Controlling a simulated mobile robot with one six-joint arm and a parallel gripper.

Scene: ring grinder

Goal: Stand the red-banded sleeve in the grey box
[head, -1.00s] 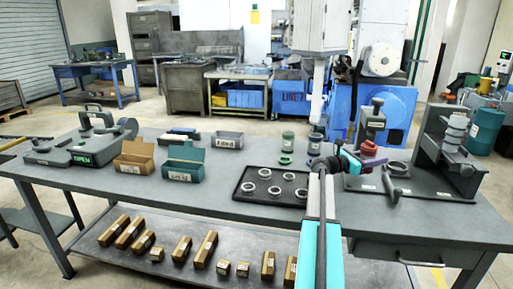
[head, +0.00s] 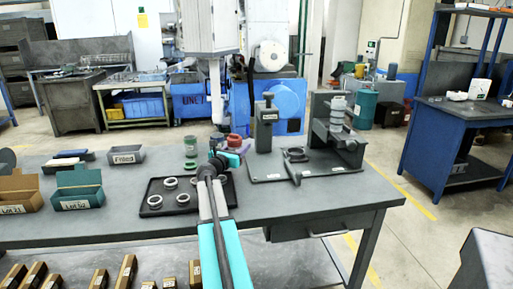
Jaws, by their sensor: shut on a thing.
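My gripper (head: 232,153) is over the back of the bench, behind the black ring tray, seen from behind along my arm. It is shut on a small red piece (head: 234,141), which I take for the red-banded sleeve. The piece shows just above the jaws; its lower part is hidden, so its tilt is hard to tell. The grey box (head: 125,156), with a white label on its front, sits at the back left of the bench, well to the left of my gripper. Its inside looks empty.
A black tray (head: 155,211) with several pale rings lies under my arm. Green-banded sleeves (head: 190,146) stand behind it. A teal box (head: 79,190) and a brown box (head: 20,193) are at left. A dark fixture (head: 267,125) and a press stand (head: 336,128) are at right. The front bench top is clear.

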